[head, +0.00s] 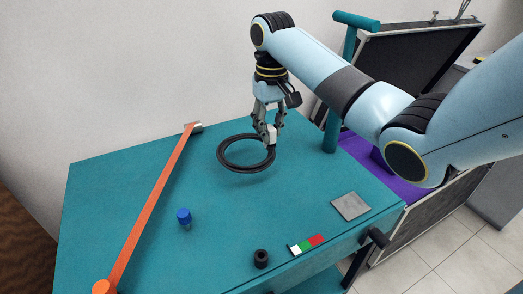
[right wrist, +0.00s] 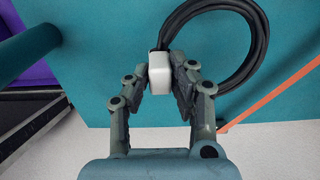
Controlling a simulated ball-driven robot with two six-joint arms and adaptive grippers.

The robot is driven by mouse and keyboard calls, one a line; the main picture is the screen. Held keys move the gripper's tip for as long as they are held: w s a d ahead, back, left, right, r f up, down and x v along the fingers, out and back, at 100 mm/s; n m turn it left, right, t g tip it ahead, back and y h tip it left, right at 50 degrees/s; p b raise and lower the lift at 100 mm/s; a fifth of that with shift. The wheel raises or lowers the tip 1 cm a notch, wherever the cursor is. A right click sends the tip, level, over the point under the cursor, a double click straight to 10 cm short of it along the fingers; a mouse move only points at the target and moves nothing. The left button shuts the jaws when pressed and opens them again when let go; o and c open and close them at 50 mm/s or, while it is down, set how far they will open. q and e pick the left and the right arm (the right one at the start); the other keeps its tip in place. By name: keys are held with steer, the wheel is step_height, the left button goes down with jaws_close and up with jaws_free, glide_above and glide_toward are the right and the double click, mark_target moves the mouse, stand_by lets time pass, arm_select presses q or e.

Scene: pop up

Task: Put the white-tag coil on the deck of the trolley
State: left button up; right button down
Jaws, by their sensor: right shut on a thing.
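The black coil (head: 222,160) is a ring of dark cable with a white tag, over the back part of the teal top (head: 130,180). I cannot tell whether it touches the top. My right gripper (head: 270,138) points down and is shut on the coil at its white tag (right wrist: 160,74). The right wrist view shows the tag between the fingertips and the cable loop (right wrist: 262,55) beyond it. A purple surface (head: 352,150) lies behind the right edge of the top, partly hidden by my right arm; I cannot tell whether it is the trolley's deck. My left gripper is not in view.
An orange strap (head: 150,215) crosses the left side of the top. A blue knob (head: 184,216), black cylinder (head: 261,259), grey square (head: 350,206) and white-green-red strip (head: 307,245) lie nearer. A teal post (head: 331,130) and dark panels (head: 400,65) stand at right.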

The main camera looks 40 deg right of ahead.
mark_target(266, 145)
steer(key=shift+s+a+f, duration=0.3)
steer(key=shift+a+f, duration=0.2)
steer(key=shift+a, duration=0.35)
steer(key=shift+a+f, duration=0.1)
steer(key=shift+f, duration=0.15)
step_height(266, 145, down, 4)
steer(key=shift+r+b, duration=0.1)
steer(key=shift+b, duration=0.4)
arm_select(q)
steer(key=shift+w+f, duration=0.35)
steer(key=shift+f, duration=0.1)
arm_select(e)
steer(key=c, duration=1.1)
jaws_free()
steer(key=shift+c, duration=0.2)
arm_select(q)
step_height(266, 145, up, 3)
steer(key=p, duration=0.2)
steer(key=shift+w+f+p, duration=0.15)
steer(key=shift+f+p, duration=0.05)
steer(key=shift+p, duration=0.15)
arm_select(e)
step_height(266, 145, up, 12)
